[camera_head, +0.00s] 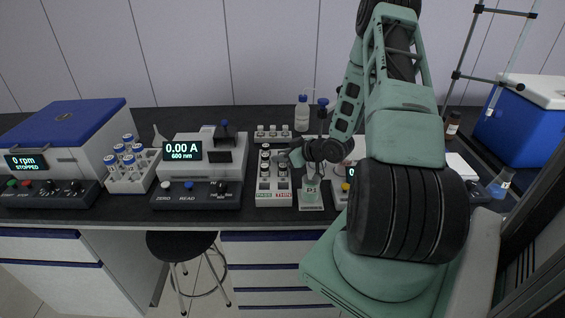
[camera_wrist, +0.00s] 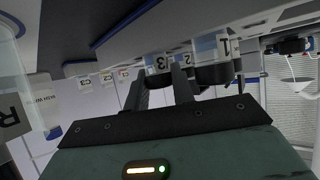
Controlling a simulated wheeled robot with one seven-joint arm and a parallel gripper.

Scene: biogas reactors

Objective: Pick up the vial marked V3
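In the camera_wrist view, which is upside down, a vial labelled 3 (camera_wrist: 157,64) hangs in line with vials labelled 2 (camera_wrist: 180,60) and 1 (camera_wrist: 213,46). The vials have dark caps. My gripper (camera_wrist: 162,80) has its two black fingers apart, with the 3 vial's cap end at or just beyond the fingertips. I see no clear contact. In the camera_head view, my gripper (camera_head: 286,155) reaches leftward to the right side of the white rack (camera_head: 273,199) holding several dark-capped vials. Labels there are too small to read.
A photometer (camera_head: 200,165) and a rack of blue-capped tubes (camera_head: 128,180) stand left. A back rack (camera_head: 273,139) holds white-capped vials. A blue cooler (camera_head: 520,130) is right.

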